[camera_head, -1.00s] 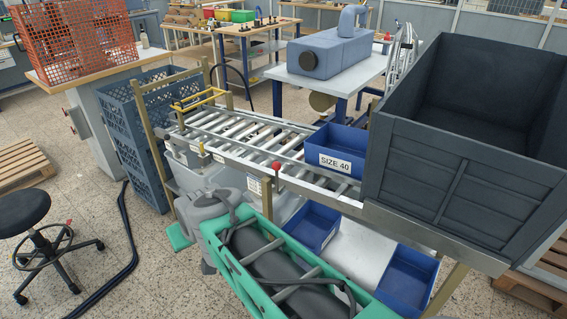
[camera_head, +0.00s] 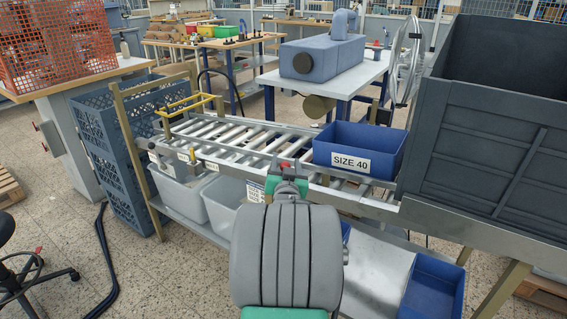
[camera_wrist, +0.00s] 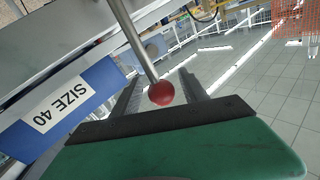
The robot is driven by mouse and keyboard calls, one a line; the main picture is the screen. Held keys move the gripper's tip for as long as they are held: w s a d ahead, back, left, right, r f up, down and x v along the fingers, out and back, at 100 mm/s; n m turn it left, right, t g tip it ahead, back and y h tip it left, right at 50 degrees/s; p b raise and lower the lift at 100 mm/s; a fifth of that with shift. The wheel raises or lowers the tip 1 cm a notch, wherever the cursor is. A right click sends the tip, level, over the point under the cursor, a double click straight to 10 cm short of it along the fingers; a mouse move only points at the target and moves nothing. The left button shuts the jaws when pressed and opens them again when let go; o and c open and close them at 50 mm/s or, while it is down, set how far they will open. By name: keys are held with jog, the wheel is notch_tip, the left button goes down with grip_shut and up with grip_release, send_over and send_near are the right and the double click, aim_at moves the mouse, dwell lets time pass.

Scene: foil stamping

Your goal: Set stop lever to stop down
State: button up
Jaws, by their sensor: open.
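The stop lever is a metal rod (camera_wrist: 134,40) ending in a red ball knob (camera_wrist: 162,93). In the wrist view the knob sits between the two dark fingers of my open gripper (camera_wrist: 158,80), with visible space at its sides; I cannot tell if it touches. In the head view, my gripper (camera_head: 289,172) is at the conveyor's near rail. A little of the red knob (camera_head: 285,164) shows there and the rod is hidden behind my gripper. The lever's tilt cannot be read clearly now.
A blue bin labelled SIZE 40 (camera_head: 351,162) stands on the roller conveyor (camera_head: 232,138), close right of the lever. A large dark crate (camera_head: 492,150) stands at the right end. Grey bins (camera_head: 180,192) and a blue bin (camera_head: 432,289) are on the lower shelf.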

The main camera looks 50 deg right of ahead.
jog(key=shift+w+d, duration=0.45)
jog(key=shift+d, duration=0.05)
jog(key=shift+c, duration=0.5)
grip_shut()
dwell(0.6)
